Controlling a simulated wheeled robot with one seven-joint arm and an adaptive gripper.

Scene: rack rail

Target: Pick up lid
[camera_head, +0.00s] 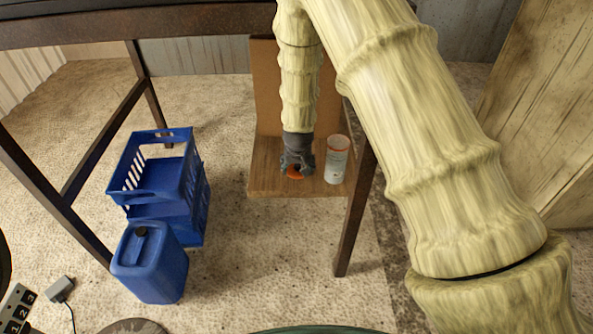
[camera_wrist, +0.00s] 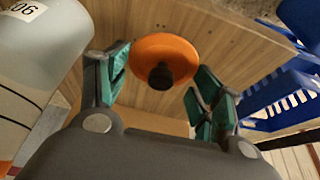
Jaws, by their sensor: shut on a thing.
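The orange lid (camera_wrist: 178,51) with a black knob (camera_wrist: 160,77) is between the green-padded fingers of my gripper (camera_wrist: 160,85) in the wrist view. The gripper hides most of the lid there. I cannot tell whether the lid touches the shelf.
A white canister (camera_head: 337,162) with an orange rim stands just right of my gripper; it also shows large in the wrist view (camera_wrist: 45,45). Blue crates (camera_head: 160,180) and a blue jerrycan (camera_head: 150,262) stand at left. A dark table leg (camera_head: 356,220) rises right of the shelf.

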